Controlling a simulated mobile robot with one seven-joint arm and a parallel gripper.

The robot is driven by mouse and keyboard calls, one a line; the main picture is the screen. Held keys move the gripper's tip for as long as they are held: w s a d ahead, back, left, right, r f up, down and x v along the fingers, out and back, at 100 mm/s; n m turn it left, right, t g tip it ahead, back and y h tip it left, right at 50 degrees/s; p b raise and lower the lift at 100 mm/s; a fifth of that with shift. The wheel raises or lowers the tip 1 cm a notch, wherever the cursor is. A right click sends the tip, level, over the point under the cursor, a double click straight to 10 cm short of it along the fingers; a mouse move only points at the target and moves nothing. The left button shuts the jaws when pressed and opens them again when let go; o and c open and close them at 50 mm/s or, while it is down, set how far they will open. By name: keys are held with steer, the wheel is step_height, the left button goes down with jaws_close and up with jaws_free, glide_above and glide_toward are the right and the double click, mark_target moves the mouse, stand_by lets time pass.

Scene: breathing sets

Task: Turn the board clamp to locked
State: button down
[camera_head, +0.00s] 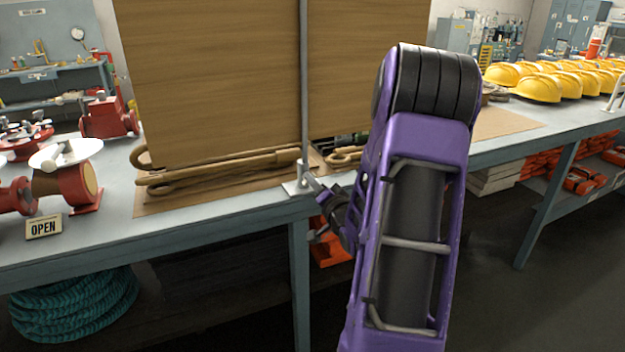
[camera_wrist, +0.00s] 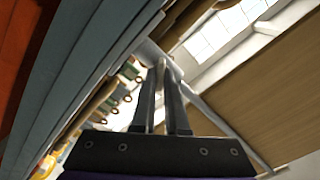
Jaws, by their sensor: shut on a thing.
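The board clamp (camera_head: 298,187) is a pale metal fitting at the bench's front edge, at the foot of a thin grey post (camera_head: 303,80) that stands against the brown wooden board (camera_head: 210,75). A short lever (camera_head: 311,180) slants from the clamp down to the right, into my gripper (camera_head: 324,194). In the wrist view my gripper's two dark fingers (camera_wrist: 164,72) are close together, with a pale metal part of the clamp (camera_wrist: 150,52) at their tips. My arm and the fingers hide much of the lever. No clamp marking is readable.
The grey bench (camera_head: 230,224) runs across the view. Rope-like tan bundles (camera_head: 215,170) lie below the board. Yellow helmets (camera_head: 540,85) are at right. Coiled teal rope (camera_head: 75,305) lies under the bench.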

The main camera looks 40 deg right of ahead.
steer(key=shift+m+p, duration=1.5)
steer(key=shift+m, duration=2.3)
steer(key=c, duration=0.9)
jaws_free()
steer(key=shift+c, duration=0.2)
steer(key=shift+s+f, duration=0.1)
steer(key=shift+f, duration=0.05)
